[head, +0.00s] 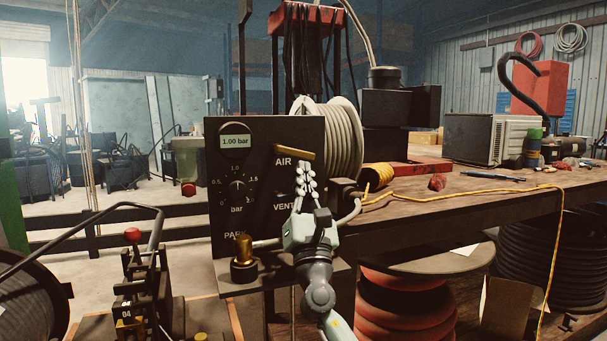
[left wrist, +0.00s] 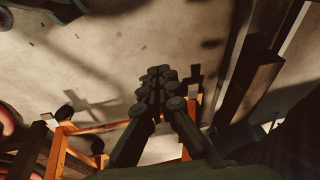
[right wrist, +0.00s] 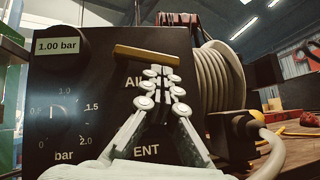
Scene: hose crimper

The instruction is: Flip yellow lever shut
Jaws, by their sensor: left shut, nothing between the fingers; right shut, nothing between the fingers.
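The yellow lever (head: 294,153) is an ochre bar on the dark control panel (head: 226,190), just above the AIR label. It lies nearly level, tipping slightly down to the right. It also shows in the right wrist view (right wrist: 146,55). My right gripper (head: 305,168) is shut and empty, its fingers pointing up with the tips just under the lever's right half. In the right wrist view the tips (right wrist: 163,71) sit close below the bar; I cannot tell whether they touch it. My left gripper (left wrist: 158,74) is shut and empty above a concrete floor, and shows only in its wrist view.
The panel has a 1.00 bar display (head: 234,142), a dial (head: 237,188) and a brass fitting (head: 243,249) below. A hose reel (head: 343,140) stands behind it. The workbench (head: 470,195) with a yellow cord extends right. A red-knobbed device (head: 132,236) is at left.

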